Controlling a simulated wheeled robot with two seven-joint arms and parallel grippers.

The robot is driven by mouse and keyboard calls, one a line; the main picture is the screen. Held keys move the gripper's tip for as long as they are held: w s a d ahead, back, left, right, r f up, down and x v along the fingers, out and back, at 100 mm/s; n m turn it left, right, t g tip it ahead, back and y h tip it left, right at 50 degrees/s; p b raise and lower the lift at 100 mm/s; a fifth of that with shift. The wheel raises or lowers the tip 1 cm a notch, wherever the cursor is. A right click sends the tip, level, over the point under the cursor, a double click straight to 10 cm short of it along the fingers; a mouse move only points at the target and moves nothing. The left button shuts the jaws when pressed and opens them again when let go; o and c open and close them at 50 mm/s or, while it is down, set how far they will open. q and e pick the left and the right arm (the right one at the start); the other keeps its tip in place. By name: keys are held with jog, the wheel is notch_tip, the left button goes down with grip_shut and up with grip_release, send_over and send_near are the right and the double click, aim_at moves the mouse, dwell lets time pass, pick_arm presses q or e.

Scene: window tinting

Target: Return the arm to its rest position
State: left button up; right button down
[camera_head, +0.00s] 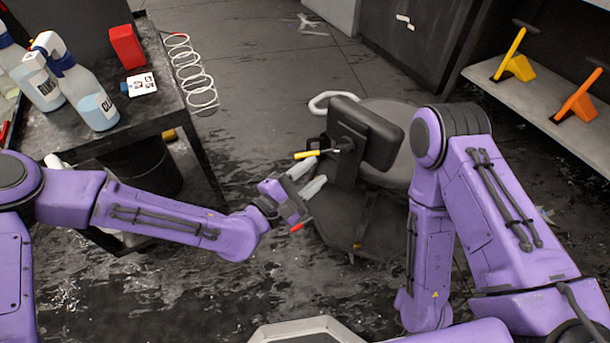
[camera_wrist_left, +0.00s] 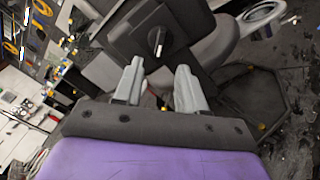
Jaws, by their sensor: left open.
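My left arm reaches in from the left in the head view, and its gripper (camera_head: 308,178) hangs in front of the dark chair. The left gripper is open with nothing between its two grey fingers; in the left wrist view the fingers (camera_wrist_left: 158,90) stand apart. My right arm (camera_head: 440,190) is bent down on the right of the head view. Its gripper does not show in either view.
A chair with a dark backrest (camera_head: 365,132) stands beyond the left gripper. A dark workbench (camera_head: 150,112) with spray bottles (camera_head: 92,98) and a red box (camera_head: 127,46) is at the left. A shelf (camera_head: 560,120) with yellow and orange tools is at the right.

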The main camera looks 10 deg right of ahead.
pick_arm(q)
jog(key=v, duration=0.2)
jog(key=shift+s+a, duration=0.2)
dwell(0.3)
jog(key=s+a+f+m+g+y, duration=0.1)
jog(key=s+a+f+m+y, duration=0.2)
jog(key=f, duration=0.4)
jog(key=s+a+f+m+g+y, duration=0.1)
jog(key=s+a+f+g+y, duration=0.2)
jog(key=a+f, duration=0.35)
jog(key=s+a+f+m+y, duration=0.2)
jog(key=s+a+f+y, duration=0.2)
jog(key=f, duration=0.3)
jog(key=s+a+f+m+g+y, duration=0.1)
jog(key=s+a+f+y, duration=0.15)
jog(key=a, duration=0.25)
jog(key=s+a+f+g+y, duration=0.1)
jog(key=s+a+f, duration=0.2)
jog(key=s+a, duration=0.1)
jog(key=s+a+m+g+y, duration=0.2)
jog(key=s+a+y, duration=0.3)
jog(key=a, duration=0.7)
notch_tip(320, 180, up, 20)
jog(key=a+p, duration=0.1)
jog(key=p, duration=1.9)
jog(key=shift+s+r+h, duration=0.15)
jog(key=shift+s+h, duration=0.15)
jog(key=shift+h, duration=0.05)
